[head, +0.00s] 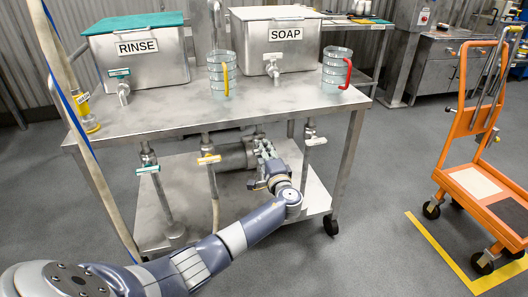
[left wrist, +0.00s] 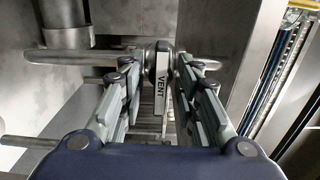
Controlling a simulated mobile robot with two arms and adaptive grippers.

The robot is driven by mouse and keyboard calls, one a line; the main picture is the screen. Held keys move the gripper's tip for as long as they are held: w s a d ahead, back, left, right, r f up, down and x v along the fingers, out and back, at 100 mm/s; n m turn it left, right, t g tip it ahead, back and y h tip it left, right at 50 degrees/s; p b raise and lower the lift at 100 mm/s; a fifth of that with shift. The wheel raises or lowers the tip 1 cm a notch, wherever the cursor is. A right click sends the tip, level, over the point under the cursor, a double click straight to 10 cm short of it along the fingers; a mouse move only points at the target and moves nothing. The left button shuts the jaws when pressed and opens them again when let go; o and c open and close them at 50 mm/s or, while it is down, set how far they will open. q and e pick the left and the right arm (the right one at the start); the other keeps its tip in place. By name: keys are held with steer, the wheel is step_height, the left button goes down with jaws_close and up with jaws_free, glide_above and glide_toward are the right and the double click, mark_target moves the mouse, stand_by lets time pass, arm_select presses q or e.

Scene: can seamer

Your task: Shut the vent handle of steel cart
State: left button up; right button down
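The steel cart (head: 265,105) has several valves hanging under its top. The vent handle (left wrist: 163,78) is a pale lever lettered VENT in the left wrist view, between the two fingers of my left gripper (left wrist: 158,88). The fingers are apart, with a gap showing on each side of the lever. In the head view my left gripper (head: 264,150) is under the cart's top, above the lower shelf. A white handle (head: 316,141) hangs to its right there; its lettering is too small to read. My right gripper is not in view.
A green handle (head: 148,169) and a yellow handle (head: 209,160) hang further left. Two tanks, RINSE (head: 138,65) and SOAP (head: 275,50), and two measuring jugs stand on top. An orange trolley (head: 468,130) stands right, with clear floor between.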

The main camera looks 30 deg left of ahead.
arm_select(q)
steer(key=v, duration=1.1)
steer(key=shift+s, duration=0.2)
steer(key=shift+d, duration=0.15)
